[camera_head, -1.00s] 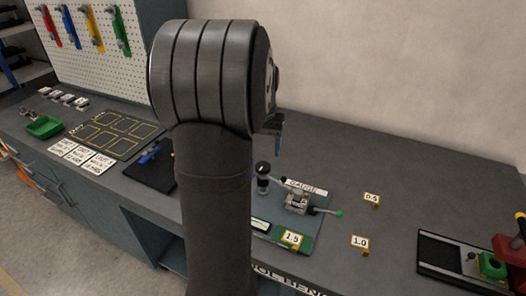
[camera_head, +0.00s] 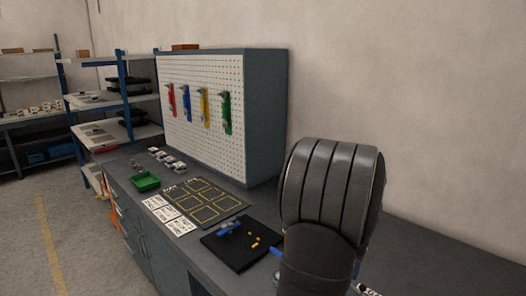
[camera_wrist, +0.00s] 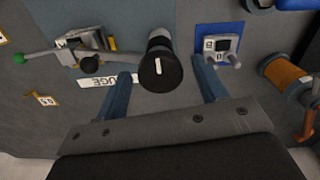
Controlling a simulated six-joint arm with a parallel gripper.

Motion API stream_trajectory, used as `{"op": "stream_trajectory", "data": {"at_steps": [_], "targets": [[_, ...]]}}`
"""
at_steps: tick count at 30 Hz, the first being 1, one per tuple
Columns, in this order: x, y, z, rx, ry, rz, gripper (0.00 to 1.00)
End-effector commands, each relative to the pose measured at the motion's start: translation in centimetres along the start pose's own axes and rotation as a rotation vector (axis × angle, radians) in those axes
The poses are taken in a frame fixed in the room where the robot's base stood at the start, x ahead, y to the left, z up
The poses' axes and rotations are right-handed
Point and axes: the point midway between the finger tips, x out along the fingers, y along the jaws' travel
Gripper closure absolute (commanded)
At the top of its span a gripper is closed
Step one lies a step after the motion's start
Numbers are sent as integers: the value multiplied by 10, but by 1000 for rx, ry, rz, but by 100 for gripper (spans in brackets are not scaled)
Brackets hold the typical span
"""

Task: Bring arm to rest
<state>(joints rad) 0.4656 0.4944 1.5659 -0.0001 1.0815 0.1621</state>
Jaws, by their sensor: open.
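My gripper (camera_wrist: 163,72) shows in the wrist view with its two blue fingers apart and nothing held between them. A black knob with a white mark (camera_wrist: 158,68) appears between the fingers in the picture; I cannot tell how far below them it is. To its left is the gauge fixture (camera_wrist: 88,55) with a green-tipped lever, and a partly covered gauge label (camera_wrist: 98,82). A copper coil spool (camera_wrist: 285,75) is at the right. In the head view my dark arm fills the lower right and hides most of the gripper.
A blue-based device (camera_wrist: 218,45) lies on the bench near the right finger. In the head view, a black mat (camera_head: 222,250) holds a blue tool, beside a yellow-outlined mat (camera_head: 187,214) and a green tray (camera_head: 145,181). A pegboard (camera_head: 188,133) with coloured tools stands behind.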

Motion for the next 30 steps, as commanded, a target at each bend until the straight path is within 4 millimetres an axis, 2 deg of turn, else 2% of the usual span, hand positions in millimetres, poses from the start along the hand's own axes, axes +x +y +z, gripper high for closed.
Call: {"op": "stream_trajectory", "data": {"at_steps": [6,17,26,30], "targets": [[-1,0,0,66,0,0,35],[-1,0,0,70,0,0,35],[-3,0,0,-57,1,0,35],[-33,0,-1,-56,5,-1,35]]}}
